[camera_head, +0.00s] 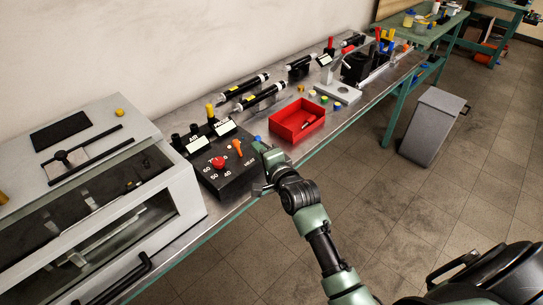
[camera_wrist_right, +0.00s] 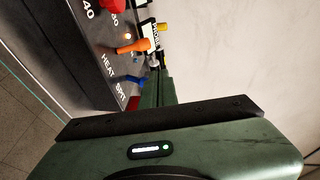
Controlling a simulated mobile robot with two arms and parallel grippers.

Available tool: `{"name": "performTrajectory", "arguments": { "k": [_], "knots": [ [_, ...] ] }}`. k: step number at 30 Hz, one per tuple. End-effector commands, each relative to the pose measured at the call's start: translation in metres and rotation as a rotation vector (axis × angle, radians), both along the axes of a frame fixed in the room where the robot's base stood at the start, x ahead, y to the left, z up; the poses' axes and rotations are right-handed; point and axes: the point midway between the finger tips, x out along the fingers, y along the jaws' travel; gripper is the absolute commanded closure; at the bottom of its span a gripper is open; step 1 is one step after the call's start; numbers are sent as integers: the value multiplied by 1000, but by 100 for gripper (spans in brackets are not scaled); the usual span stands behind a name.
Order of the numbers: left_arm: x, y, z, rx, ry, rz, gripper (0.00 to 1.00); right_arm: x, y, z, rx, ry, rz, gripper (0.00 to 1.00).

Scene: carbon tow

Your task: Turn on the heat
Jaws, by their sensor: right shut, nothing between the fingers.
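A dark control box (camera_head: 222,182) sits on the bench with a red knob (camera_head: 218,162) among temperature numbers. An orange lever (camera_head: 237,146) stands up from it beside the word HEAT; it also shows in the right wrist view (camera_wrist_right: 134,46). A blue lever (camera_wrist_right: 134,79) stands beside the word SPIT and is mostly hidden behind my gripper in the head view. A small lit lamp (camera_wrist_right: 127,36) shows near the orange lever. My right gripper (camera_head: 262,158) is shut and empty at the box's right end, close to the blue lever. Its fingertips are not clear.
A grey glass-fronted cabinet (camera_head: 100,135) stands left of the box. A red tray (camera_head: 297,112) lies on the metal bench to the right. Black cylinders (camera_head: 243,87) lie behind. A grey bin (camera_head: 432,128) stands on the floor. Floor in front of the bench is open.

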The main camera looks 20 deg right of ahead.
Motion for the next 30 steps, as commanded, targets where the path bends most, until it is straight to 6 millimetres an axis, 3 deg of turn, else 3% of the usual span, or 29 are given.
{"name": "performTrajectory", "arguments": {
  "k": [4, 12, 30],
  "knots": [
    [-2, 4, -4, 5, 3, -1, 52, -25, 0, 10, 1, -2, -1, 100],
    [19, 8, -5, 9, -25, -1, 52, -63, 0, 27, 1, -1, 0, 100],
    [9, 8, -6, 9, -12, 1, 52, -70, 0, 31, 0, -1, 0, 100]
  ]
}}
